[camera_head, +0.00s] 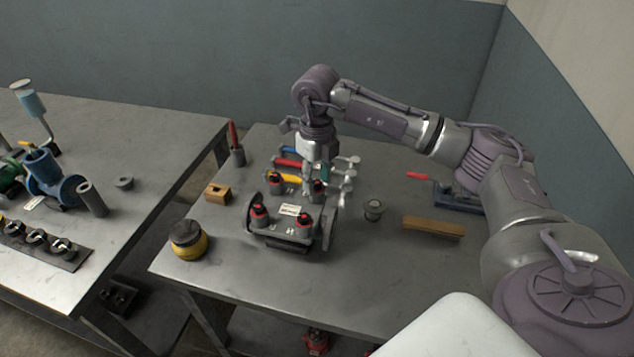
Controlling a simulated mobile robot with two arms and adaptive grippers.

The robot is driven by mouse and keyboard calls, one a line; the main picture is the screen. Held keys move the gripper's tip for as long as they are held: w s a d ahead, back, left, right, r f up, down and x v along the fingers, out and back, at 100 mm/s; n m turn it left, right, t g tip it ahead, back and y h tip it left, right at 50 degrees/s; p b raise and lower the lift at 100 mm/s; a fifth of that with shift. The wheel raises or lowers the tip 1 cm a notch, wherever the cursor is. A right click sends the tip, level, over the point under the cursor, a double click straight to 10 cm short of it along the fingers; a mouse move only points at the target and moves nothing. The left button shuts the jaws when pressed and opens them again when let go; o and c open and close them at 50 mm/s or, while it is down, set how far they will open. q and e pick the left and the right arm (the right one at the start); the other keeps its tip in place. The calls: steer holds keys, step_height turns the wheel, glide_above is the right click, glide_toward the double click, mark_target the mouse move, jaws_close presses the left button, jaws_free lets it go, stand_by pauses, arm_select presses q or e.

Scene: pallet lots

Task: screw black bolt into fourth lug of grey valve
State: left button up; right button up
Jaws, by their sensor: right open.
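The grey valve (283,242) sits near the middle of the right-hand table, with round flanges at its sides. My right gripper (313,183) points down over the valve's back right corner, close to the red-and-black piece (319,190) there. It is open; its fingertips are small and partly blend with the parts behind. My left gripper is not in view.
Colour-handled tools (286,163) lie behind the valve. A yellow-and-black pot (188,241), a wooden block (218,193), a small grey cup (373,210) and a wooden bar (434,227) stand around it. The left table holds a blue valve (47,178). The front right tabletop is clear.

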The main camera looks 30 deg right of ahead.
steer(key=n+b, duration=0.1)
steer(key=n, duration=0.6)
steer(key=shift+f+b, duration=0.1)
steer(key=shift+b, duration=0.25)
steer(key=n, duration=0.3)
steer(key=shift+n+b, duration=0.35)
steer(key=shift+n, duration=1.05)
steer(key=shift+c, duration=0.4)
